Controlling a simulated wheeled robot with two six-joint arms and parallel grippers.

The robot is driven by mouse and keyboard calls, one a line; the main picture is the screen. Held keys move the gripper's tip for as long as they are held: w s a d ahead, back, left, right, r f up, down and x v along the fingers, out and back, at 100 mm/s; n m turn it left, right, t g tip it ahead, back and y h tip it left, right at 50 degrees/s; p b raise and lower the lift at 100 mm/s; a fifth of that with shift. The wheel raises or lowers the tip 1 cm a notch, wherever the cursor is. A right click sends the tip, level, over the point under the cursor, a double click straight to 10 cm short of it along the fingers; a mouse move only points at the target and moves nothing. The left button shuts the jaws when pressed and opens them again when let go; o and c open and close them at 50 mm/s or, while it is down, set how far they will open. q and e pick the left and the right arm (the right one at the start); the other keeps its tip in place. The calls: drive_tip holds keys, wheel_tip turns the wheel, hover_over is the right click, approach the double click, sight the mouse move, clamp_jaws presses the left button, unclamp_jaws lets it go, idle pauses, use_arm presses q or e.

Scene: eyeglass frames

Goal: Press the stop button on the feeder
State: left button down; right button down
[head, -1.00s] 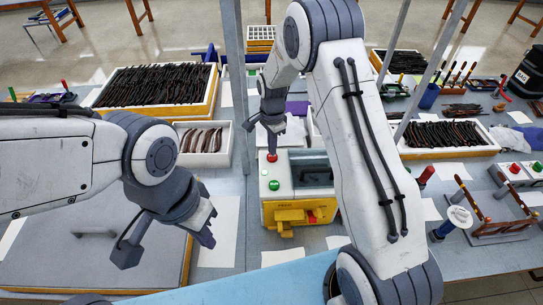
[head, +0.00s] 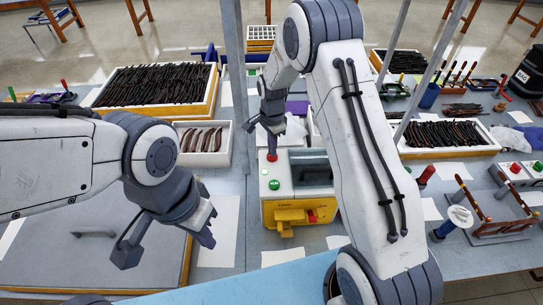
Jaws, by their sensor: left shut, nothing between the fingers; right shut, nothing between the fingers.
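The feeder (head: 285,178) is a white and yellow box near the middle of the head view. Its top has a red button (head: 271,158) at the back left and a green button (head: 274,185) in front of it. My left gripper (head: 168,246) is shut and empty, off to the left of the feeder above a grey lidded case.
The grey case (head: 80,255) lies at front left. A white tray of brown pieces (head: 203,145) stands left of the feeder. My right arm hides the feeder's right side. Another panel with red and green buttons (head: 518,172) is at far right.

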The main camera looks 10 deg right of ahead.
drive_tip(key=shift+f+b, duration=0.4)
drive_tip(key=shift+f, duration=0.2)
idle(0.6)
drive_tip(key=shift+r+p, duration=2.15)
drive_tip(key=shift+r, duration=0.7)
